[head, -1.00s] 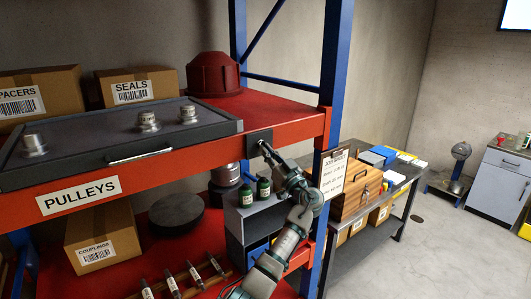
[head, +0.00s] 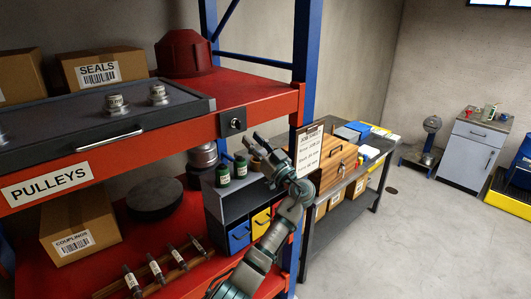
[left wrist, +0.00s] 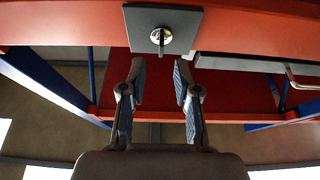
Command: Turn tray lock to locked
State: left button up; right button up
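The tray lock (head: 233,122) is a dark square plate on the red shelf's front edge, right of the grey pulley tray (head: 160,117). In the left wrist view the lock (left wrist: 190,18) has a round brass-coloured face with a small key or knob (left wrist: 161,40) that lies upright in the picture. My left gripper (head: 257,143) is to the right of the lock in the head view, apart from it. In the left wrist view its two fingers (left wrist: 160,78) are spread with nothing between them, in line with the knob. My right gripper is not in view.
The tray's bar handle (head: 108,141) is left of the lock. A blue shelf post (head: 306,60) stands right of it. Below are green-labelled bottles (head: 223,175) and a bin rack (head: 212,203). A clipboard (head: 308,150) and wooden chest (head: 335,168) are beyond.

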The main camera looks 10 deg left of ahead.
pick_arm(q)
jog(key=v, duration=0.7)
jog(key=shift+w+d+r, duration=0.25)
jog(key=shift+d+r, duration=0.05)
jog(key=shift+d, duration=0.05)
jog(key=shift+a, duration=0.1)
